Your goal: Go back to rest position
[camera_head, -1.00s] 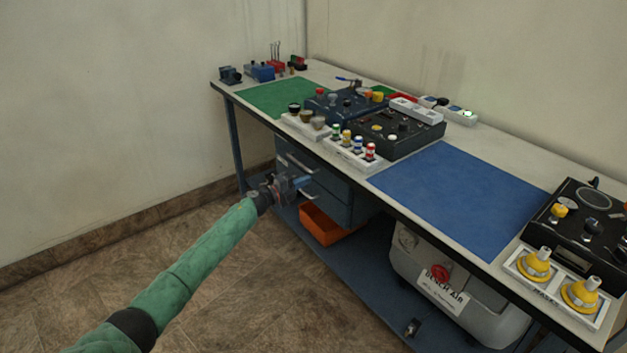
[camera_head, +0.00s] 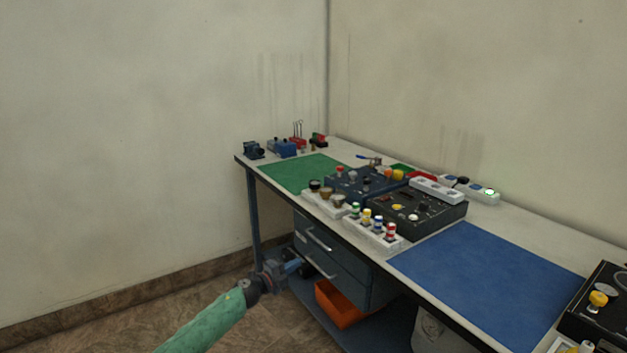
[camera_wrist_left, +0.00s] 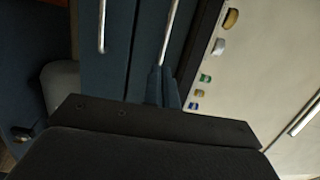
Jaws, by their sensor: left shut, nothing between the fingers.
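My left gripper (camera_head: 296,267) is shut and empty. In the head view it is in front of the bench's blue drawer unit (camera_head: 335,270), below the tabletop edge and near the lower drawer handle; I cannot tell whether it touches. In the left wrist view the shut fingers (camera_wrist_left: 162,86) show in front of the drawer fronts (camera_wrist_left: 118,50), with two metal handles beyond. Both drawers look closed. My right gripper is not in view.
The workbench (camera_head: 395,235) carries a green mat (camera_head: 300,172), a blue mat (camera_head: 490,285), dark control panels (camera_head: 415,212) and racks of coloured fittings (camera_head: 375,230). An orange bin (camera_head: 338,305) sits on the lower shelf. Open floor lies left of the bench.

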